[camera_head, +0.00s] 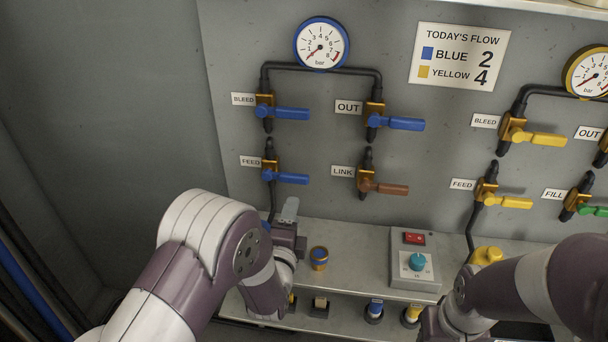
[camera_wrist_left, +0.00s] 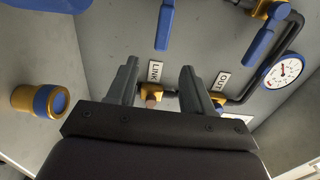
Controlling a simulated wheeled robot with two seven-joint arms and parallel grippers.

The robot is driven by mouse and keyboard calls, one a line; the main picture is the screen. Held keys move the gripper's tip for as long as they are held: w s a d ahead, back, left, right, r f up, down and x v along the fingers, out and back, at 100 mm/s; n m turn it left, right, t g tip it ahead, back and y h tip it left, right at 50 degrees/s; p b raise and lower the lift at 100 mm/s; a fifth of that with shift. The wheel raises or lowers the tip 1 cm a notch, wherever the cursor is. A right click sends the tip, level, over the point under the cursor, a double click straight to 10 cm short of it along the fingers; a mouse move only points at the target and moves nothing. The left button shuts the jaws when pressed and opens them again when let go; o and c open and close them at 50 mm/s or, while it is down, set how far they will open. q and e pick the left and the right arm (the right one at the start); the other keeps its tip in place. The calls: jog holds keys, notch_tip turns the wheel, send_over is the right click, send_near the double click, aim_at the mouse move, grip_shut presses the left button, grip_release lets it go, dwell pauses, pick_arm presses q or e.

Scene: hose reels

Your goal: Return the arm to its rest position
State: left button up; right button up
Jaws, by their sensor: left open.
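My left arm comes in from the lower left. Its left gripper (camera_head: 288,222) is in front of the panel's lower left, above the shelf and below the blue FEED valve (camera_head: 285,177). In the left wrist view the left gripper (camera_wrist_left: 160,88) is open, its two fingers apart with nothing held between them. The brown LINK valve (camera_wrist_left: 151,98) shows beyond the gap; in the head view this valve (camera_head: 383,187) is up and right of the gripper. My right arm (camera_head: 535,285) is at the lower right; its fingers are not clearly visible.
A blue-and-gold fitting (camera_head: 319,258) stands on the shelf (camera_head: 350,240) just right of the left gripper. A grey control box (camera_head: 416,265) is farther right. Several blue and yellow valves, a blue gauge (camera_head: 321,45) and a flow sign (camera_head: 460,56) are on the panel.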

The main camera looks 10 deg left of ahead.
pick_arm(q)
notch_tip(320, 180, down, 7)
jog(key=s+n+g, duration=0.2)
jog(key=n+g, duration=0.2)
jog(key=s+f+n+g+p, duration=0.2)
jog(key=s+n+g+p, duration=0.1)
jog(key=s+n+g, duration=0.5)
jog(key=s+a+r+n+g+p, duration=0.2)
jog(key=s+a+r+n+p, duration=0.1)
jog(key=s+r, duration=0.3)
jog(key=s+a+r+n+g+p, duration=0.2)
jog(key=s+a+r+n+p, duration=0.1)
jog(key=s+r, duration=0.4)
notch_tip(320, 180, up, 3)
jog(key=shift+a+r+g+y+p, duration=0.1)
jog(key=shift+a+g+y+p, duration=0.2)
jog(key=shift+a+p, duration=0.5)
jog(key=shift+d, duration=0.1)
